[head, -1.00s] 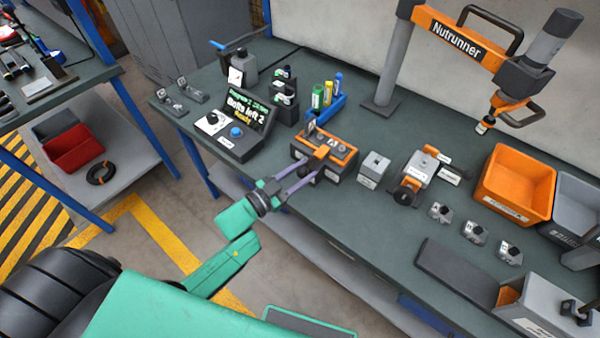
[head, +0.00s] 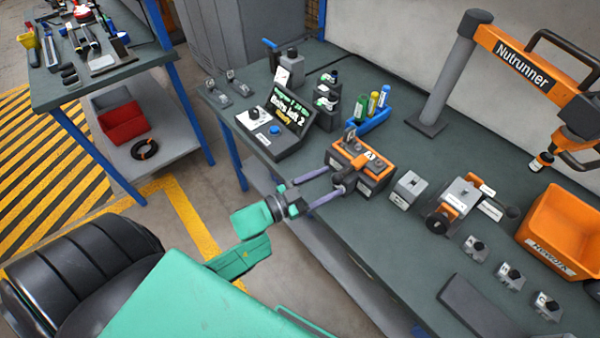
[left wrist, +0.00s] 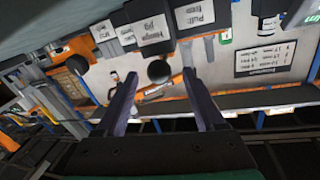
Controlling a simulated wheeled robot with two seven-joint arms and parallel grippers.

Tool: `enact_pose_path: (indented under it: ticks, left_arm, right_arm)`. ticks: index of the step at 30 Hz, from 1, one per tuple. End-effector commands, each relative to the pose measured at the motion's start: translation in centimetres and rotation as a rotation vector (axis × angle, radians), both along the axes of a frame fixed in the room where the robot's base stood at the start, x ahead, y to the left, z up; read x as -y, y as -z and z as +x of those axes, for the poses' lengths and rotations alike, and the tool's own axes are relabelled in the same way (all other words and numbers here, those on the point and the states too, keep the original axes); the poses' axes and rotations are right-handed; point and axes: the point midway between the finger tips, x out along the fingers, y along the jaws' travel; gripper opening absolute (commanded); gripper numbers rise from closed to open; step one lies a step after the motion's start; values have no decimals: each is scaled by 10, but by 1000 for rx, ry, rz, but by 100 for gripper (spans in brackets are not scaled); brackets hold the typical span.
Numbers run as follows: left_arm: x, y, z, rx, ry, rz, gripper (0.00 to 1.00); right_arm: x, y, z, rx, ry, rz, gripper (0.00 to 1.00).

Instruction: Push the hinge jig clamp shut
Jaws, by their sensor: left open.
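The hinge jig (head: 376,183) is an orange and black block at the front edge of the bench. Its clamp lever (head: 352,176) points toward the near edge and seems raised off the block; its exact angle is hard to tell. My left gripper (head: 334,181) is open, with two purple fingers on the near side of the jig. In the left wrist view the clamp's black ball knob (left wrist: 158,71) shows between the spread fingertips (left wrist: 160,76), with the orange lever behind it. Contact cannot be told. My right gripper is out of view.
A control box with a screen (head: 285,120) stands left of the jig. A small grey block (head: 407,190) and another fixture (head: 455,205) stand right. A blue holder (head: 370,122) with bottles is behind. The nutrunner (head: 530,62) hangs at the right.

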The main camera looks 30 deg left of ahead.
Motion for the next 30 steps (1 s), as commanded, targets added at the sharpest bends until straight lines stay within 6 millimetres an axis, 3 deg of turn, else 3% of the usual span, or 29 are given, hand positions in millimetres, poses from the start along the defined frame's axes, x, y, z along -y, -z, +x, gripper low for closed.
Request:
enact_pose_path:
  ticks: [6,12,30]
  left_arm:
    - [-34,4,-54,-6,0,2,71]
    - [-55,1,-85,-2,1,1,71]
    - [-60,4,-89,-7,-7,3,71]
  right_arm:
    - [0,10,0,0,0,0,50]
    - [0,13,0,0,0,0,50]
    - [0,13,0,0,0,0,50]
